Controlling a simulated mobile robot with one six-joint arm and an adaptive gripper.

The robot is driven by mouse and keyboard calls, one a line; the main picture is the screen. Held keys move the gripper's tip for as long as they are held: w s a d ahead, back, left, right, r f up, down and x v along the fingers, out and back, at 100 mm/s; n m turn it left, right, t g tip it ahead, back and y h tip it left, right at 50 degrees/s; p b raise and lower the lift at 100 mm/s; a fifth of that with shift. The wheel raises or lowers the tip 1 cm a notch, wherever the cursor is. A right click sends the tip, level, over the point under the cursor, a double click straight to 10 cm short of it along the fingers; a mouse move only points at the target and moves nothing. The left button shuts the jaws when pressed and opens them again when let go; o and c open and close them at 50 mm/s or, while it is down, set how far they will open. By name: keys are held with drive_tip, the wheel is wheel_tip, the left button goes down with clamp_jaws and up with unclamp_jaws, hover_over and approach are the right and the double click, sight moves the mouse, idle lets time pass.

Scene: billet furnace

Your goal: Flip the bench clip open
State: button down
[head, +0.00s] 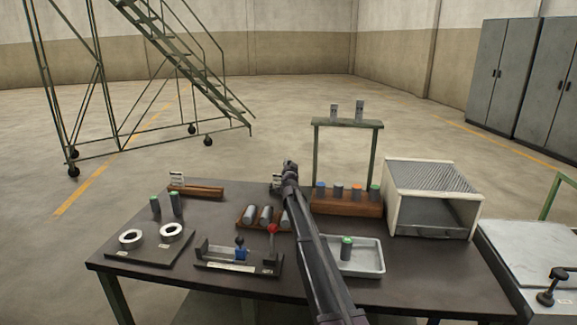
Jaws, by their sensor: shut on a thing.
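The bench clip looks to be the low dark fixture (216,262) at the front of the bench. A red-knobbed lever (272,231) stands upright at its right end, and a small blue piece (241,250) sits near its middle. I cannot tell the clip's exact state at this size. My arm rises from the bottom edge, passes right of the lever and ends at a dark joint over the bench. No gripper fingers can be made out; they are hidden or merge with the arm, so what they hold does not show.
A ring fixture (151,246) lies to the left. A rack of grey billets (239,215) is behind the clip. A pale tray (369,262) holds a green-topped billet (346,249) right of my arm. A wooden billet block (347,207) and white-sided box (393,213) stand behind.

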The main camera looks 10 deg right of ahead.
drive_tip(key=d+m, duration=0.1)
drive_tip(key=m, duration=0.1)
drive_tip(key=m+h, duration=0.1)
drive_tip(key=m, duration=0.1)
drive_tip(key=d+m, duration=0.1)
drive_tip(key=m, duration=0.1)
drive_tip(key=shift+s+d+r+m+h+b, duration=0.2)
drive_tip(key=shift+s+d+m+h+b, duration=0.1)
drive_tip(key=shift+d+h+b, duration=0.1)
drive_tip(key=m, duration=0.2)
drive_tip(key=d+m+h, duration=0.1)
drive_tip(key=m, duration=0.1)
drive_tip(key=d+m, duration=0.1)
drive_tip(key=m, duration=0.1)
drive_tip(key=shift+s+f+m+h+b, duration=0.3)
drive_tip(key=shift+s+f+h+b, duration=0.1)
drive_tip(key=shift+d, duration=0.1)
drive_tip(key=shift+c, duration=1.9)
unclamp_jaws()
